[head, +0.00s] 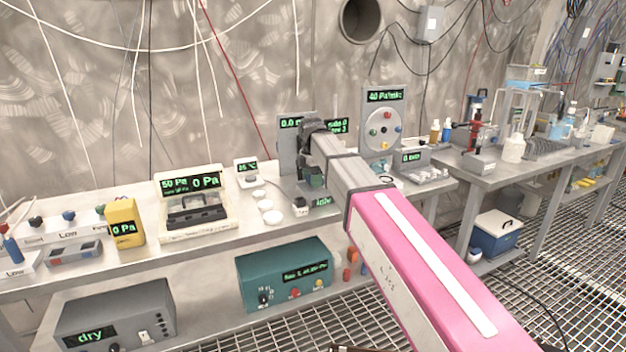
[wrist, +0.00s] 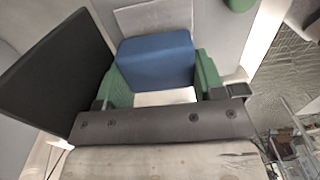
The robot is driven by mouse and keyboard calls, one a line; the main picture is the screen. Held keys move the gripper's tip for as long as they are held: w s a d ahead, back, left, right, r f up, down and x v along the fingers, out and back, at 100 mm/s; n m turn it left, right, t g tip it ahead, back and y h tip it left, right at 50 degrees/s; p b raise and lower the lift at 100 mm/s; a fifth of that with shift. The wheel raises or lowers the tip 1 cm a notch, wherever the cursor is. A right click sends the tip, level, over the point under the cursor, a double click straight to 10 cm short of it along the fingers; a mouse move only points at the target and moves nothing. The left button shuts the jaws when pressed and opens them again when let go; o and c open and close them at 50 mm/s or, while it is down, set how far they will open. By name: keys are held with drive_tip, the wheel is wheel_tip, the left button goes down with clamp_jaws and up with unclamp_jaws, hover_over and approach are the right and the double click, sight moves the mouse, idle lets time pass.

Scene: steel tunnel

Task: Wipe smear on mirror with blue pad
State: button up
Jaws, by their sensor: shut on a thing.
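My gripper (wrist: 160,70) is shut on the blue pad (wrist: 155,58), with a green finger on each side of it in the wrist view. In the head view my gripper (head: 312,177) is low over the back bench, and my arm hides much of what lies around it. The pad cannot be made out there. A pale grey flat plate (wrist: 153,17) shows just beyond the pad in the wrist view. I cannot tell whether it is the mirror, or whether the pad touches it. No smear can be made out.
A dark panel (wrist: 55,72) stands close at the left of my gripper in the wrist view. In the head view, a display panel (head: 284,145) stands behind my gripper and a dial panel (head: 383,120) to its right. Small white discs (head: 265,205) lie to its left.

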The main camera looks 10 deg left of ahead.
drive_tip(key=shift+w+a+r, duration=0.1)
drive_tip(key=shift+w+a, duration=0.35)
drive_tip(key=shift+w, duration=0.25)
drive_tip(key=shift+s+d, duration=0.55)
drive_tip(key=shift+s, duration=0.25)
drive_tip(key=shift+s+d, duration=0.5)
drive_tip(key=shift+s, duration=0.3)
drive_tip(key=shift+s+d+r, duration=0.1)
drive_tip(key=shift+s+r, duration=0.05)
drive_tip(key=shift+r, duration=2.85)
drive_tip(key=shift+r, duration=1.5)
